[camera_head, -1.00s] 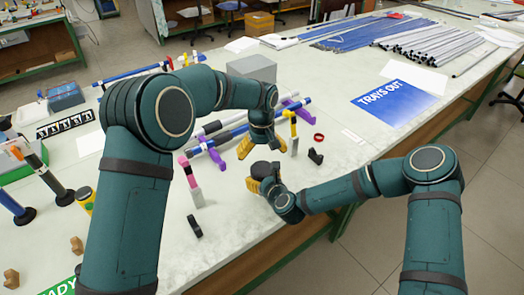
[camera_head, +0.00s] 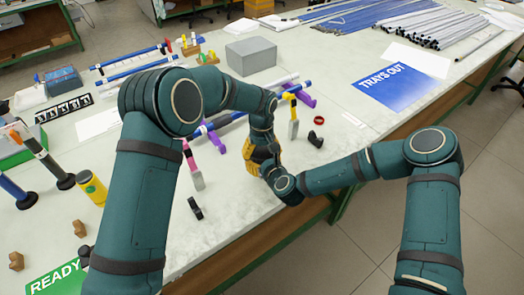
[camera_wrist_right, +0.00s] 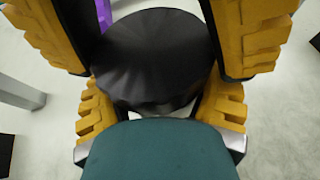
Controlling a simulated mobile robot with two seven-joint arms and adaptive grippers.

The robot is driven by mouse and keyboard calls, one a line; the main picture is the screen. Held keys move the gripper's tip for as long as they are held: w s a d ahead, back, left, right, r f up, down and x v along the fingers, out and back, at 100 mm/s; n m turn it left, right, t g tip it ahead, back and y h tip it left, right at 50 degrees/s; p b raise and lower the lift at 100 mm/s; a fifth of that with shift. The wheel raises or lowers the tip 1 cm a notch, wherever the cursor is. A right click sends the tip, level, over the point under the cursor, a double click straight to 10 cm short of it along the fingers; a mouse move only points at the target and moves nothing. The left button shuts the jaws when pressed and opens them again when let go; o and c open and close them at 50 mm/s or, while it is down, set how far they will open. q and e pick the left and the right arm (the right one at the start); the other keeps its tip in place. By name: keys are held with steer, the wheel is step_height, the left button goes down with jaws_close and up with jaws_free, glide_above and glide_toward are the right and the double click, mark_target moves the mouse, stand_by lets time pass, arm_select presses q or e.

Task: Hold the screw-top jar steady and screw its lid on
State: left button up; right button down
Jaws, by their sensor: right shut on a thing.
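A dark round lid (camera_wrist_right: 157,55) fills the middle of the right wrist view. The jar body below it is hidden, so I cannot tell how the lid sits on it. My right gripper (camera_head: 264,167) is shut low around the jar, its yellow fingers showing beside and below the lid in the wrist view. My left gripper (camera_head: 258,152) comes down from above, right over the right gripper. Its two fingers stand apart on either side of the lid in the wrist view; it looks open, and contact with the lid is unclear.
A pink-topped post (camera_head: 192,166), a yellow-topped post (camera_head: 293,127), a red ring (camera_head: 319,120) and black pieces (camera_head: 195,208) stand or lie close by. A grey box (camera_head: 251,55) is behind. A yellow can (camera_head: 92,187) is at left. The table's front edge is near.

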arm_select(q)
steer(key=c, duration=0.6)
steer(key=shift+m, duration=1.3)
steer(key=o, duration=1.2)
steer(key=shift+r, duration=0.1)
steer(key=shift+r, duration=2.2)
step_height(320, 180, up, 12)
steer(key=shift+w, duration=0.2)
